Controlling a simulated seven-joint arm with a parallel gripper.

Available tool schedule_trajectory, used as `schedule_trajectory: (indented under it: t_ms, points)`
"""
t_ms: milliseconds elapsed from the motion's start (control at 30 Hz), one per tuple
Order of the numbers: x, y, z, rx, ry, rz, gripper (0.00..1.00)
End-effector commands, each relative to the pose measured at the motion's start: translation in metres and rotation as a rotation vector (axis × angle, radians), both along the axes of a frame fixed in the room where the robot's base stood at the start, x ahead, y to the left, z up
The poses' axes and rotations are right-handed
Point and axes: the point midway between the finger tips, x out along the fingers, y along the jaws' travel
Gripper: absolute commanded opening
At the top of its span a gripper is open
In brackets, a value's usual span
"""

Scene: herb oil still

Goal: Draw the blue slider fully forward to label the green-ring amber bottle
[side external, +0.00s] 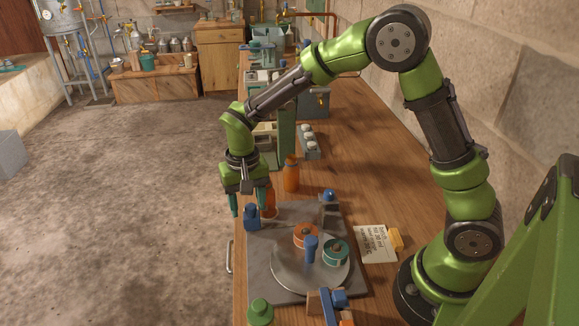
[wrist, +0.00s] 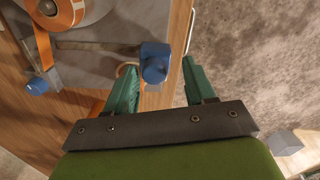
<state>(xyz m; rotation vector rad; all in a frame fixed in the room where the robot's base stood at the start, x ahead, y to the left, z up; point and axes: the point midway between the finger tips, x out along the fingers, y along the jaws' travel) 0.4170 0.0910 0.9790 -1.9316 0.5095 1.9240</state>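A blue block-shaped handle (side external: 251,217), apparently the slider, stands at the left edge of a grey plate (side external: 290,215). In the wrist view this blue handle (wrist: 155,66) sits at the end of a dark slot. My gripper (side external: 248,206) points down over it, its teal fingers apart, one on either side. The wrist view shows the handle between the fingertips, nearer the left one, with no clear grip on it. One amber bottle (side external: 268,203) is partly hidden behind the right finger; another amber bottle (side external: 291,174) stands farther back. No green ring can be made out on either.
The plate carries a round disc (side external: 290,277), an orange roll (side external: 305,236), a teal roll (side external: 335,252) and a blue knob (side external: 311,248). Another blue part (side external: 328,196) is at its back right. A written card (side external: 376,244) lies right. Open floor lies left of the bench.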

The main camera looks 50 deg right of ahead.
Motion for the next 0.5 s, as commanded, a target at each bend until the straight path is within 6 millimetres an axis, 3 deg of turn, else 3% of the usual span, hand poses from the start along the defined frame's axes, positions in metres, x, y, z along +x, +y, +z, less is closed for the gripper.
schedule_trajectory:
  t_ms: [267,500]
  points:
    - [0.000,-0.001,0.006,-0.001,0.000,-0.001,0.54]
    - [0.000,-0.001,0.052,0.000,-0.004,-0.002,0.54]
